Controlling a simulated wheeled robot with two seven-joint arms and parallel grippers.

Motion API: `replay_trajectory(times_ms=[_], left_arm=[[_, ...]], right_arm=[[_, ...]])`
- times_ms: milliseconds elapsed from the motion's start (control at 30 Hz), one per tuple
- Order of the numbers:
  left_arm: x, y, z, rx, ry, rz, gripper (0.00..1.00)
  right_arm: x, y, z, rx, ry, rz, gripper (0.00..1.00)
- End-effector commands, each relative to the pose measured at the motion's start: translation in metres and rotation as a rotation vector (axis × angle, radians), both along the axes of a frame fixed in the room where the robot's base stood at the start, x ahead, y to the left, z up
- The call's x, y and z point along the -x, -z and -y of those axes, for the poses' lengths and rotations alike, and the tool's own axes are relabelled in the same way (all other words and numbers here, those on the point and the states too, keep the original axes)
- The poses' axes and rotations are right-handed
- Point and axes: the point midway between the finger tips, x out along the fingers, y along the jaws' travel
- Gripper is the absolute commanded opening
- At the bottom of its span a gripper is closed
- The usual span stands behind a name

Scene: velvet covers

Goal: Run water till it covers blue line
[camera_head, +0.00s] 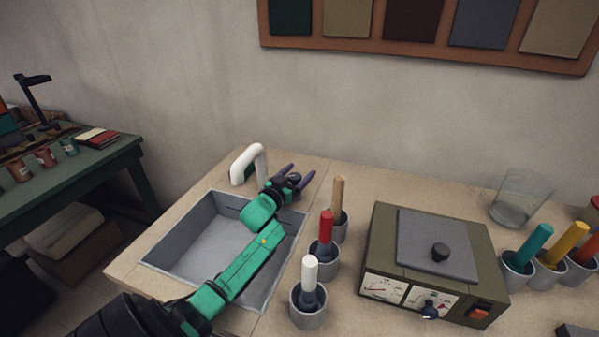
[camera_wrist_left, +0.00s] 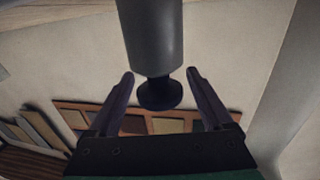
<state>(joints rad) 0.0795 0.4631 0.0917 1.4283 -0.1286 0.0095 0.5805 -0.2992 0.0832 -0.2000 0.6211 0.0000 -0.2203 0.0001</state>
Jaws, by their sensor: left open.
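The grey sink (camera_head: 190,245) is set into the counter; its visible floor shows no clear water. A thin dark line runs along its upper back wall; I cannot tell if it is blue. A white curved spout (camera_head: 247,158) stands behind the sink. My left gripper (camera_head: 300,170) reaches over the sink to the right of the spout, fingers apart. In the left wrist view a grey post (camera_wrist_left: 152,35) with a dark round knob (camera_wrist_left: 158,95) lies between the open fingers; contact is not clear. My right gripper is not in view.
Grey cups with a white (camera_head: 309,270), a red (camera_head: 326,226) and a wooden handle (camera_head: 338,193) stand right of the sink. An olive box (camera_head: 385,240) with dials is farther right. A clear glass (camera_head: 517,196) and more cups stand beyond it.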

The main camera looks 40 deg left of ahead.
Motion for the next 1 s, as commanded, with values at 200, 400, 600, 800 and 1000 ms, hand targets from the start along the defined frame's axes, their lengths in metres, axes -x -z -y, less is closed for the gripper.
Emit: replay_trajectory(times_ms=[200, 400, 600, 800, 1000], left_arm=[[-0.0072, 0.0001, -0.001, -0.001, 0.0, -0.001, 0.84], [-0.0068, 0.0, -0.001, -0.001, 0.0, 0.0, 0.5], [-0.0067, -0.0001, -0.0008, -0.001, 0.001, 0.0, 0.0], [-0.0078, -0.0036, 0.0012, -0.01, 0.082, -0.001, 0.0], [-0.0077, 0.001, 0.0054, -0.011, 0.244, 0.001, 0.0]], right_arm=[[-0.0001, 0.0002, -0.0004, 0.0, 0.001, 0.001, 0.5], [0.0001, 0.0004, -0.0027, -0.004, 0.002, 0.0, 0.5], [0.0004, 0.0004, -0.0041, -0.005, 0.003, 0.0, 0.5], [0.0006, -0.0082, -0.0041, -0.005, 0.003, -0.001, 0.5], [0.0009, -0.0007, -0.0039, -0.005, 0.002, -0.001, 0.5]])
